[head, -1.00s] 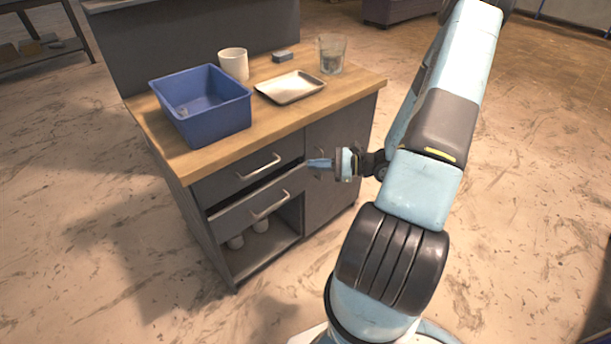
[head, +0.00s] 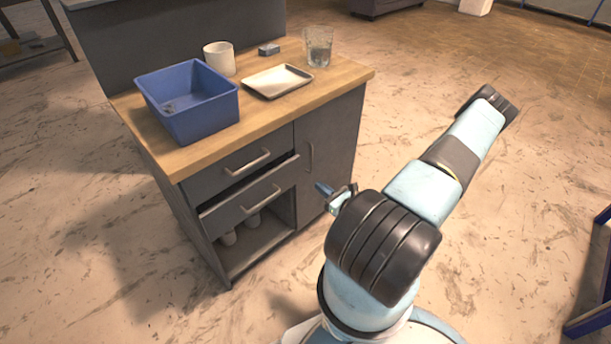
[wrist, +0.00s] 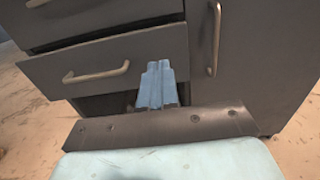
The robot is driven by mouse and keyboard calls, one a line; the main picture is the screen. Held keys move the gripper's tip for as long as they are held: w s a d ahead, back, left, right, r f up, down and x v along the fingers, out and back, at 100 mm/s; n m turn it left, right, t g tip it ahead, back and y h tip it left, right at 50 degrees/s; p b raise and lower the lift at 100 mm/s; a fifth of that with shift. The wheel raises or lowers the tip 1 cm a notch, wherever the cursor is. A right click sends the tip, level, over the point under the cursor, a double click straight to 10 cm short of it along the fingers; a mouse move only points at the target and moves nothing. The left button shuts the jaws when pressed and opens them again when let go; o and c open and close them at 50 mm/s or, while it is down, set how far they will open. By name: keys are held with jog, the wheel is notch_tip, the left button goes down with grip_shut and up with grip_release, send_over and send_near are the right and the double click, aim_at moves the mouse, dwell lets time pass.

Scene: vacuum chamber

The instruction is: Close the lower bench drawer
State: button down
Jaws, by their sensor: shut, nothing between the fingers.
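The bench's lower drawer (head: 247,201) is pulled part way out, below the upper drawer (head: 240,166), which looks shut. Its bar handle (head: 261,200) faces the front. In the wrist view the lower drawer's front (wrist: 110,60) and its handle (wrist: 97,74) lie up and left of my fingers. My gripper (head: 326,189) is shut and empty. It is in front of the bench, right of the lower drawer, with no contact seen. In the wrist view my gripper (wrist: 158,85) points toward the right end of the drawer front. My arm hides part of the gripper in the head view.
On the bench top stand a blue bin (head: 189,101), a white mug (head: 219,59), a metal tray (head: 278,82) and a glass (head: 319,46). A cupboard door with an upright handle (head: 309,157) is right of the drawers. The floor in front is clear.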

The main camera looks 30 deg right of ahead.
aim_at(290, 164)
jog(key=x, duration=1.3)
jog(key=shift+w+a, duration=0.1)
jog(key=shift+w, duration=0.2)
